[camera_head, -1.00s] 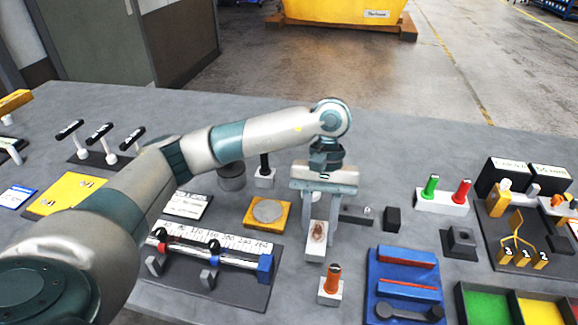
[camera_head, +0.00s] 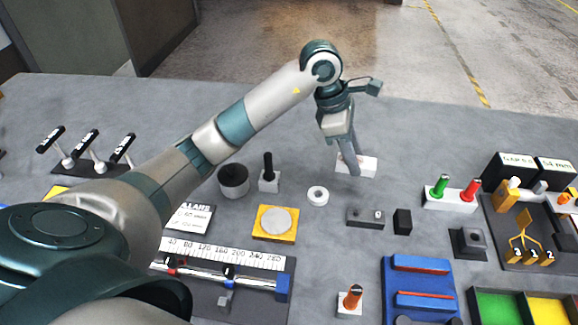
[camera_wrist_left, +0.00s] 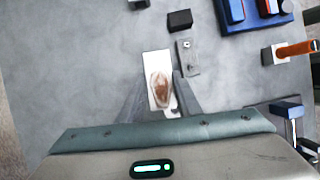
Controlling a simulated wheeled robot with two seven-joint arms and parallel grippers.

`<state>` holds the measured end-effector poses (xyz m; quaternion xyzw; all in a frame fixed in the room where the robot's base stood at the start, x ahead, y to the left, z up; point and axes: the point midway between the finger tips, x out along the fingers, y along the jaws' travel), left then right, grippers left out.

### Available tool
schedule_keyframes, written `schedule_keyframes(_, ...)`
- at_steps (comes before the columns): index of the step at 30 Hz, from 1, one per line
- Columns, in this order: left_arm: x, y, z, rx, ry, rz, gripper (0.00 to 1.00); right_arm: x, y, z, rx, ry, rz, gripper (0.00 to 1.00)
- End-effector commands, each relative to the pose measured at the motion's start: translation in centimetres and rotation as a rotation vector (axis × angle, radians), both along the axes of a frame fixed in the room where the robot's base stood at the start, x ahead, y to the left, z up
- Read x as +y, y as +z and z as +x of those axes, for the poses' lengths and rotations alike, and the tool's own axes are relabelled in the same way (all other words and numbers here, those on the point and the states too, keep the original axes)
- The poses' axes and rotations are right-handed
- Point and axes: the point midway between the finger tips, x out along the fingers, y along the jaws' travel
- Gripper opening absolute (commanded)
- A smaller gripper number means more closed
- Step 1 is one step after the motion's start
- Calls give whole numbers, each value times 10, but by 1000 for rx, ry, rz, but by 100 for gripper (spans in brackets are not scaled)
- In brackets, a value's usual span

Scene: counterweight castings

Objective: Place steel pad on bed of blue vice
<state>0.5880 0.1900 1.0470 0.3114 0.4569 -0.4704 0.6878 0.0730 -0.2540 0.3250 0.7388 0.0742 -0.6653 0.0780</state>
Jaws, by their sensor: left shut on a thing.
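My left gripper (camera_head: 351,160) is shut on a pale rectangular block (camera_head: 367,167) near the far side of the table. In the left wrist view the block (camera_wrist_left: 153,62) sits between the two fingers, with a brown oval patch on its face. I cannot tell whether it touches the table. The blue vice (camera_head: 421,264) stands at the front right, with two red-lined jaws and a bare bed between them. Which thing is the steel pad is unclear; a round grey metal disc (camera_head: 276,222) lies on a yellow plate. My right gripper is not in view.
A grey plate (camera_head: 356,217) and a black block (camera_head: 402,221) lie between gripper and vice. A white ring (camera_head: 318,196) lies nearby. An orange-handled piece (camera_head: 351,299) stands left of the vice. Green and red handles (camera_head: 455,188) stand right. The table's far middle is clear.

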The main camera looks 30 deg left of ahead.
Motion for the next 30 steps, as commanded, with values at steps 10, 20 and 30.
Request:
schedule_keyframes(10,3,4,5,-2,81,0,0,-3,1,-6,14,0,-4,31)
schedule_keyframes(20,10,1,4,1,80,0,0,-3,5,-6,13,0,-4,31)
schedule_keyframes(30,57,-26,-1,5,83,1,0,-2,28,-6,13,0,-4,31)
